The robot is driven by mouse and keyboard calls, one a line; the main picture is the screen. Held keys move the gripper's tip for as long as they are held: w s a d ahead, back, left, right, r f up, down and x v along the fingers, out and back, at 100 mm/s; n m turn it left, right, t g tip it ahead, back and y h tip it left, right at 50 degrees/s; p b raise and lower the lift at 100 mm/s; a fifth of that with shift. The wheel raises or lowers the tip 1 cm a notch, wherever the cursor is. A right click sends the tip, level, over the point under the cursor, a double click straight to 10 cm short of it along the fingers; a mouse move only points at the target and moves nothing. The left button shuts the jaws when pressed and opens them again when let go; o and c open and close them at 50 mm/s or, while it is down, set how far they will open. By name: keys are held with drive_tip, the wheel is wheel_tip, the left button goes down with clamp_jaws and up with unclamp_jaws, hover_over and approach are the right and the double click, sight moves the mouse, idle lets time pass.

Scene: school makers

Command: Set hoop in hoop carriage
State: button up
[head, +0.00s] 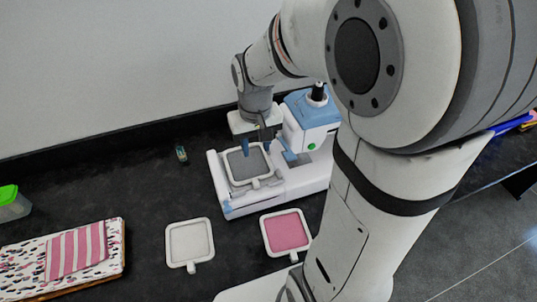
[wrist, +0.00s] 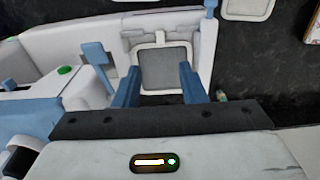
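A square white-rimmed hoop with grey fabric (head: 248,166) lies over the left part of the white and blue embroidery machine (head: 300,182), its small tab toward the head camera. It also shows in the wrist view (wrist: 164,70), with its tab at the top. The hoop carriage is not clearly distinct from the white machine parts around the hoop, and I cannot tell whether the hoop is seated. My gripper (head: 255,147) is above the hoop's far side. Its two blue fingers (wrist: 159,72) are spread apart, near the hoop's side edges, with nothing visibly pinched between them.
A white hoop (head: 190,243) and a pink hoop (head: 286,233) lie on the dark counter in front of the machine. A board with patterned and striped cloth (head: 75,252) and a green-lidded box (head: 12,203) are at left. A small bottle (head: 181,154) stands behind.

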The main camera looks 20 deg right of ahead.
drive_tip(key=s+r+t, duration=0.2)
drive_tip(key=s+r, duration=0.4)
drive_tip(key=s, duration=0.6)
drive_tip(key=shift+d+r+t, duration=0.25)
drive_tip(key=shift+r+t, duration=0.1)
drive_tip(key=shift+t, duration=0.05)
drive_tip(key=shift+o, duration=0.5)
drive_tip(key=shift+f, duration=0.1)
